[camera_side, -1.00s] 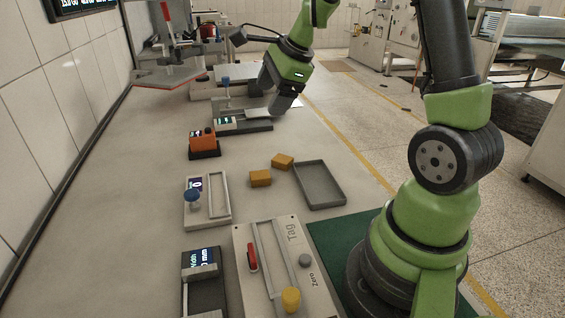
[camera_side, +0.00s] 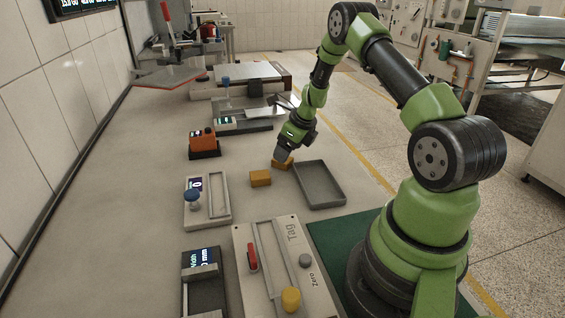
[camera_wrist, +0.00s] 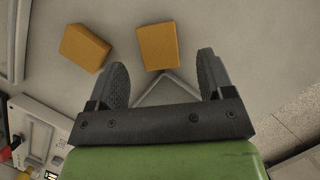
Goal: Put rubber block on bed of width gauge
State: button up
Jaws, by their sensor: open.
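Two tan rubber blocks lie on the bench. The nearer block (camera_side: 260,178) stands clear in the side view. The other block (camera_side: 282,163) is just under my gripper (camera_side: 282,154), which hides part of it. In the wrist view my gripper (camera_wrist: 162,68) is open and empty. One block (camera_wrist: 157,46) lies ahead, between the lines of the fingers, and the other block (camera_wrist: 84,47) lies to the left, tilted. The width gauge (camera_side: 201,272), with a dark display reading width in mm, is at the bottom of the side view, partly cut off. No block shows on it.
An empty grey tray (camera_side: 319,185) lies right of the blocks. A large gauge plate (camera_side: 281,262) marked Tag stands beside the width gauge. A small dial gauge (camera_side: 207,200) and an orange device (camera_side: 203,143) stand on the left. Bare bench lies further left.

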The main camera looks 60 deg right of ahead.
jog(key=x, duration=0.3)
jog(key=shift+w+f, duration=0.15)
jog(key=shift+f, duration=0.1)
jog(key=c, duration=1.1)
jog(key=shift+r, duration=0.1)
